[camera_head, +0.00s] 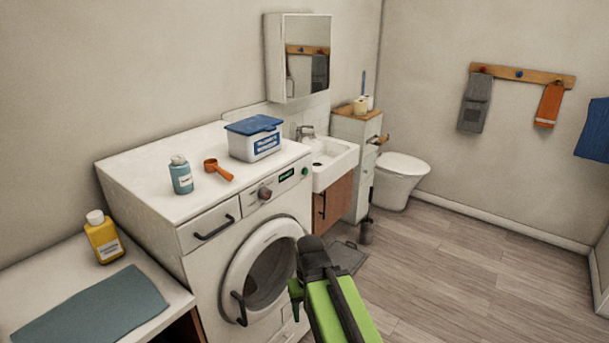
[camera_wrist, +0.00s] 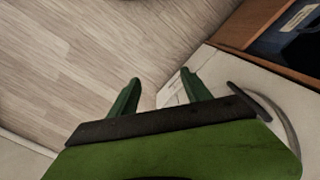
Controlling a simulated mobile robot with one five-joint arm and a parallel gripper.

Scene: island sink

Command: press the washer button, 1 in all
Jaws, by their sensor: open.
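The white washer (camera_head: 205,250) stands against the wall with its round door (camera_head: 262,268) shut. Its front panel has a small round green button (camera_head: 305,171) at the right end, beside a dark display with green figures (camera_head: 287,174) and a grey-red knob (camera_head: 264,193). My gripper (camera_head: 296,288) is in front of the washer, below the panel and by the door's right side, apart from the button. In the wrist view its two green fingers (camera_wrist: 161,82) are spread with nothing between them. The button does not show in the wrist view.
On the washer top are a blue-lidded box (camera_head: 255,140), an orange scoop (camera_head: 218,169) and a teal bottle (camera_head: 181,175). A counter with a yellow bottle (camera_head: 104,238) is at left. The sink (camera_head: 333,160) and toilet (camera_head: 401,175) stand beyond. The wooden floor (camera_head: 470,260) is clear at right.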

